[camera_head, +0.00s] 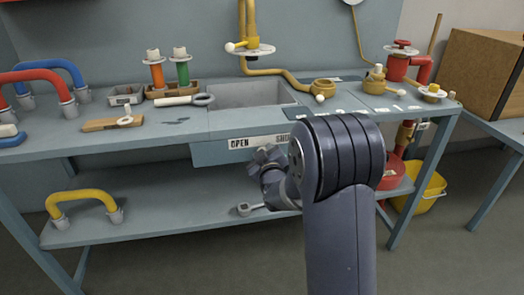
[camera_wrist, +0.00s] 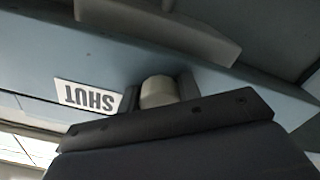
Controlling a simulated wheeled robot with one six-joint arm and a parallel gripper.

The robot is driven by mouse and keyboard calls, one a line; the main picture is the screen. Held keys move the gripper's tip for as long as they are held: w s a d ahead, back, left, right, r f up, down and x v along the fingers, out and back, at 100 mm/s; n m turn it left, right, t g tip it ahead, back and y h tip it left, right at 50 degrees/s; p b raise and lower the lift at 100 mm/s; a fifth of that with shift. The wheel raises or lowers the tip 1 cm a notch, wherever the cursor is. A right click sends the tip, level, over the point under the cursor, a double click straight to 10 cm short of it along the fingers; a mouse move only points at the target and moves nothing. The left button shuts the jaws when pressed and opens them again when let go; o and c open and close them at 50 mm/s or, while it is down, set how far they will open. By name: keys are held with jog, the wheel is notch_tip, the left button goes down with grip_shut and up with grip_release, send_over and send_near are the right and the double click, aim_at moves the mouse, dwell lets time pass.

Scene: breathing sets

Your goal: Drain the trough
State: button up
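The trough (camera_head: 245,93) is a grey rectangular basin set into the bench; I cannot make out any water in it. A panel (camera_head: 215,154) below its front edge carries an OPEN label (camera_head: 245,143) and a SHUT label, partly hidden by my arm. The SHUT label also shows upside down in the wrist view (camera_wrist: 88,96). My gripper (camera_head: 266,158) is in front of and just below this panel. In the wrist view, its dark fingers (camera_wrist: 158,92) lie against both sides of a pale, rounded handle end (camera_wrist: 157,90). The rest of that handle is hidden.
Pipes and valves (camera_head: 322,88) stand on the bench right of the trough. A wooden rack (camera_head: 172,89) and coloured hoses stand left. A yellow hose (camera_head: 82,196) and a small pale-ended tool (camera_head: 245,209) lie on the lower shelf. A yellow bucket (camera_head: 428,195) stands at right.

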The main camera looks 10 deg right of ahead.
jog(key=o, duration=0.5)
jog(key=shift+c, duration=0.2)
jog(key=s, duration=1.1)
jog(key=shift+p, duration=0.3)
jog(key=shift+w, duration=0.2)
jog(key=w, duration=1)
jog(key=shift+w+m, duration=0.3)
jog(key=shift+m, duration=0.1)
jog(key=shift+f+b, duration=0.15)
jog(key=shift+b, duration=0.15)
